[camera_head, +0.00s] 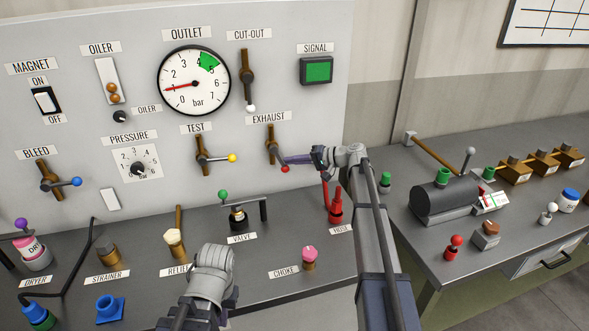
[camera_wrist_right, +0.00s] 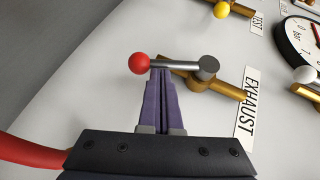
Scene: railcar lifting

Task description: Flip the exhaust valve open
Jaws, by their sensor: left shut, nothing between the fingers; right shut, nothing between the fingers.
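The exhaust valve is a brass pipe fitting (camera_head: 270,136) on the grey panel beneath the EXHAUST label. Its grey lever (camera_wrist_right: 180,66) ends in a red ball (camera_head: 285,169), also clear in the right wrist view (camera_wrist_right: 138,63). In the head view the lever slants down and to the right from its pivot, at a small angle to the pipe. My right gripper (camera_head: 298,160) is shut and empty, beside the lever. In the right wrist view its fingertips (camera_wrist_right: 161,71) meet the lever's edge near the ball; contact is unclear. My left gripper (camera_head: 230,298) is low over the bench, its fingers mostly hidden.
The TEST valve (camera_head: 232,158) with a yellow ball and the CUT-OUT valve (camera_head: 247,78) are close by. A black tank (camera_head: 440,203) stands on the right bench.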

